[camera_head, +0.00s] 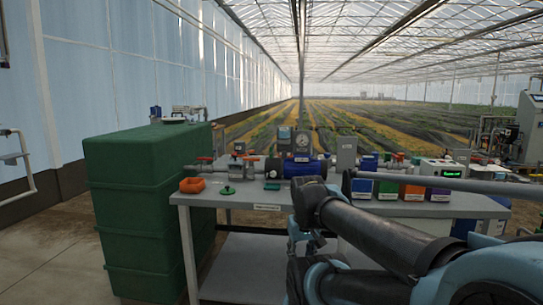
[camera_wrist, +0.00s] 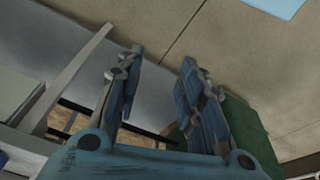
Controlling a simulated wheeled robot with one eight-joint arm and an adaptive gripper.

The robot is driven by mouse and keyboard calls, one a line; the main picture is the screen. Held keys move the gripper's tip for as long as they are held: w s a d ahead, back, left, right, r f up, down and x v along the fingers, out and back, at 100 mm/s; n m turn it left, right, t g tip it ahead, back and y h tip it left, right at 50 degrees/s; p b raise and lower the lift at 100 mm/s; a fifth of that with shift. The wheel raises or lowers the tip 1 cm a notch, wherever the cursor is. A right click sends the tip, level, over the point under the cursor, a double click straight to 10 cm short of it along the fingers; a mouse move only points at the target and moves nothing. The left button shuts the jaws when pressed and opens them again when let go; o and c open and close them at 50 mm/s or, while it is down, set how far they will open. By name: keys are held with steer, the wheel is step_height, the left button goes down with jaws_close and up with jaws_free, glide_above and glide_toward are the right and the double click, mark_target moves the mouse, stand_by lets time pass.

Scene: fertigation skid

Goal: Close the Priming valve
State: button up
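A small red valve handle (camera_head: 204,159) shows on the pipework at the left end of the grey skid table (camera_head: 240,193). Another red handle (camera_head: 251,158) sits beside the blue pump (camera_head: 297,167). I cannot read a label that tells which valve is the Priming valve. My gripper (camera_wrist: 158,80) is open and empty in the wrist view, its two blue-grey fingers apart. In the head view my arm reaches in from the lower right, and its end hangs in front of the table. The arm hides part of the table's front and right side.
A tall green tank (camera_head: 140,210) stands left of the table. An orange bin (camera_head: 192,185) and a green disc (camera_head: 227,190) lie on the table's left part. Several coloured containers, including an orange one (camera_head: 413,190), stand at the right. Concrete floor (camera_head: 50,260) is clear at the far left.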

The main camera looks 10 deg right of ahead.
steer(key=w+d+r+n+t+h, duration=0.25)
steer(key=w+r+n, duration=0.2)
steer(key=w, duration=0.45)
steer(key=w+d+r+n+t+h, duration=0.25)
steer(key=w+r+n, duration=0.2)
steer(key=w, duration=0.35)
steer(key=w+d+r+n+t+h, duration=0.25)
steer(key=w+r+n, duration=0.2)
steer(key=w, duration=0.45)
steer(key=n+t+y, duration=0.3)
steer(key=n+t, duration=0.5)
steer(key=n, duration=1.1)
glide_toward(271, 150)
steer(key=shift+g, duration=0.25)
steer(key=x, duration=1)
steer(key=shift+w+r, duration=0.1)
steer(key=shift+w, duration=0.3)
steer(key=shift+c, duration=0.6)
jaws_close()
